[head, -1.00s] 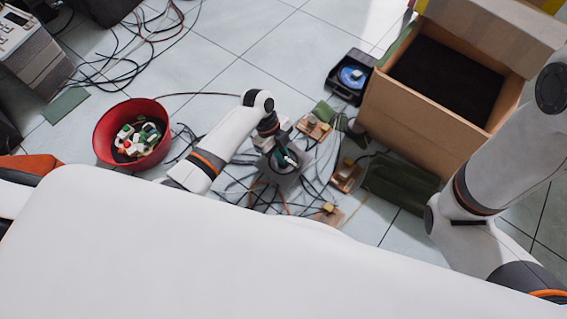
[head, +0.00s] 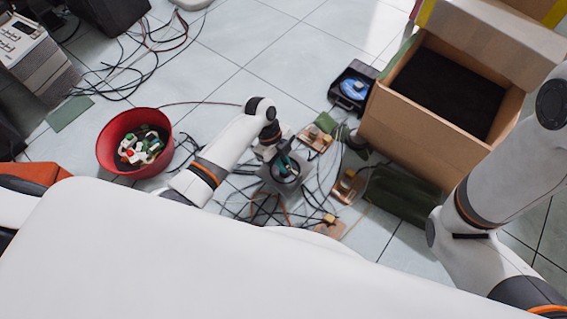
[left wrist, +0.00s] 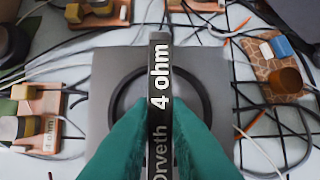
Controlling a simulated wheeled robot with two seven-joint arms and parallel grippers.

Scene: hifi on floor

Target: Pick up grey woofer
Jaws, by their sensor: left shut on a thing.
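The grey woofer (head: 268,184) is a grey square with a black ring, on the floor area among cables in the middle of the head view. It also fills the centre of the left wrist view (left wrist: 103,75). My left gripper (head: 287,168) is over it, with teal fingers (left wrist: 160,125) closed on a thin dark upright strip marked "4 ohm" (left wrist: 160,75). The strip stands across the middle of the ring. I cannot tell whether the woofer is clear of the floor. My right arm is at the right; its gripper is out of view.
Several small wooden boards with parts, such as one (head: 348,187), and loose cables surround the woofer. A cardboard box (head: 410,135) and dark green case (head: 400,196) stand right. A red bowl (head: 108,150) of parts is left. Bare tiles (head: 225,60) lie beyond.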

